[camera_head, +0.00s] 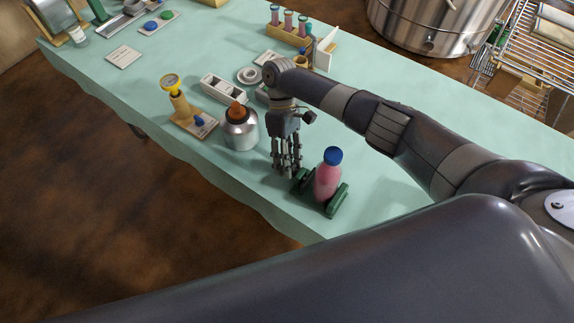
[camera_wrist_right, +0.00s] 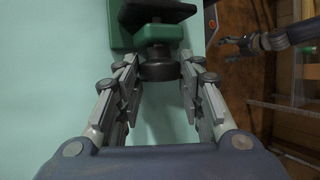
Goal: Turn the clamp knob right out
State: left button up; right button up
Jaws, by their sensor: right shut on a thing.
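The green clamp (camera_head: 335,206) stands near the table's front edge and cradles a pink bottle (camera_head: 327,181) with a blue cap. In the right wrist view the clamp's green body (camera_wrist_right: 160,33) is at the top, with the dark round clamp knob (camera_wrist_right: 160,68) below it. My right gripper (camera_head: 286,170) points down at the left end of the clamp. In its wrist view the right gripper's fingers (camera_wrist_right: 161,75) are shut on the knob, one on each side. The knob is hidden in the head view. My left gripper (camera_wrist_right: 235,50) shows small in the wrist view, apart from the clamp, its fingers spread and empty.
A metal jar (camera_head: 240,132) with an orange-brown top stands just left of my right gripper. A wooden stand with a yellow funnel (camera_head: 171,82), a white tray (camera_head: 224,88) and a rack of tubes (camera_head: 289,34) are further back. The table right of the clamp is clear.

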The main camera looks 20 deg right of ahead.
jog(key=shift+y+b, duration=0.3)
jog(key=shift+b, duration=0.15)
jog(key=o, duration=1.1)
jog(key=shift+c, duration=0.2)
jog(key=shift+w, duration=0.1)
jog(key=v, duration=1.2)
jog(key=shift+w+f, duration=0.15)
